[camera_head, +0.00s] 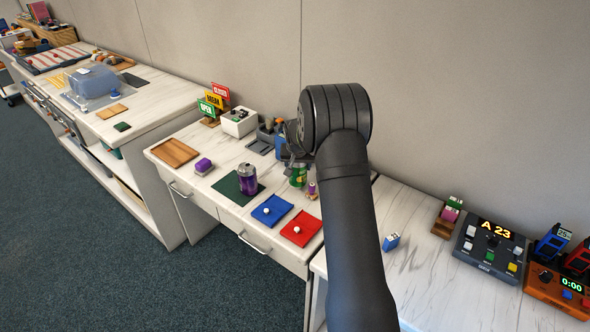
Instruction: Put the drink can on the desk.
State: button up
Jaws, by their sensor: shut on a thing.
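My arm reaches over the white desk (220,228), and my gripper (297,164) is shut on a green drink can (298,177). The can looks upright; my gripper and arm hide its top. I cannot tell whether its base touches the desk. A purple drink can (247,180) stands upright on a dark green mat (229,186), to the left of my gripper and apart from it.
A blue mat (263,217) and a red mat (293,236), each with a small white ball, lie in front. A small purple-and-yellow item (312,190) stands close right of the green can.

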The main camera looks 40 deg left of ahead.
jog(key=shift+f, duration=1.15)
jog(key=shift+f, duration=0.2)
jog(key=o, duration=1.2)
jog(key=shift+c, duration=0.2)
jog(key=shift+r, duration=0.1)
jog(key=v, duration=1.2)
jog(key=shift+r, duration=0.1)
